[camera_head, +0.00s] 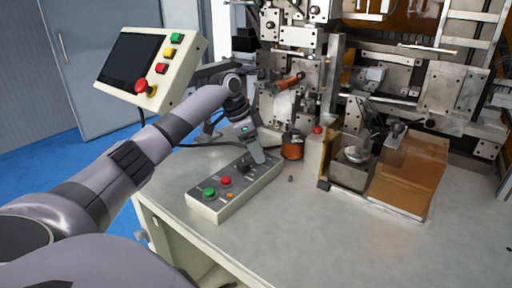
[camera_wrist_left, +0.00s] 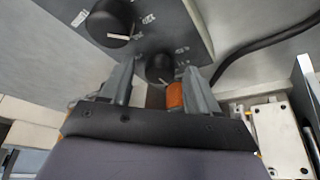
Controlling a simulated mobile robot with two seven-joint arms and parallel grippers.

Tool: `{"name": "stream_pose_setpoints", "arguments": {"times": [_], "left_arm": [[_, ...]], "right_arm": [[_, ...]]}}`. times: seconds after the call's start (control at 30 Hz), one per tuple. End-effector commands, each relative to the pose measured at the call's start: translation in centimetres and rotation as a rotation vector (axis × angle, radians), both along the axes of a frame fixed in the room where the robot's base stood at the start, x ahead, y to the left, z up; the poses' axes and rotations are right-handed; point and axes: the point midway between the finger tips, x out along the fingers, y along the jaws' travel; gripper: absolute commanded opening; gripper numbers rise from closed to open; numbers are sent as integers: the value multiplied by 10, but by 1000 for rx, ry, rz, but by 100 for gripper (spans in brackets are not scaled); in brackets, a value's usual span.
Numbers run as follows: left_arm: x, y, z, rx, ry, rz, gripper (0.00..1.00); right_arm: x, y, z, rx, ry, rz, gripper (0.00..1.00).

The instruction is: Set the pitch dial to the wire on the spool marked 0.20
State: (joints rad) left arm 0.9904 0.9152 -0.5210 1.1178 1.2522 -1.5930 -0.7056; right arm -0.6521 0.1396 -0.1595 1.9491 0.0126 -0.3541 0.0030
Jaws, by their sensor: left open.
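My left gripper (camera_head: 258,154) is open above the far end of the grey control box (camera_head: 215,208). In the left wrist view its open fingers (camera_wrist_left: 159,72) stand either side of a black knob (camera_wrist_left: 160,66) with a white pointer line; contact cannot be told. A second, larger-looking black knob (camera_wrist_left: 108,22) with a white pointer sits beside it, outside the fingers. The knob labels are too blurred to read, so which is the pitch dial is unclear. A copper-coloured spool (camera_head: 292,148) stands just right of the gripper; its marking is not legible. My right gripper is not in view.
The box carries a green button (camera_head: 209,192) and a red button (camera_head: 226,181). The winder machine fills the back. The front table is clear.

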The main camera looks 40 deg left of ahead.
Motion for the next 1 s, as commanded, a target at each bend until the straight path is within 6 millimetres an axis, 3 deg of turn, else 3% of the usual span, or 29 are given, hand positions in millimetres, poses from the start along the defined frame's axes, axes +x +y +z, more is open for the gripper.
{"name": "stream_pose_setpoints", "arguments": {"times": [0.03, 0.17, 0.2, 0.6, 1.0], "left_arm": [[0, 0, 0, 0, 0, 0, 51], [0, 0, 0, 0, 0, 0, 9], [0, 0, 0, 0, 0, 0, 5], [0, -1, 1, 1, -2, 66, 5], [-1, -4, 1, 2, -4, 380, 5]], "right_arm": [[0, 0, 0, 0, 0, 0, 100], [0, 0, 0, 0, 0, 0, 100], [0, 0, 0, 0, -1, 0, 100], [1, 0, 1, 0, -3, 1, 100], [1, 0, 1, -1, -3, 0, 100]]}}
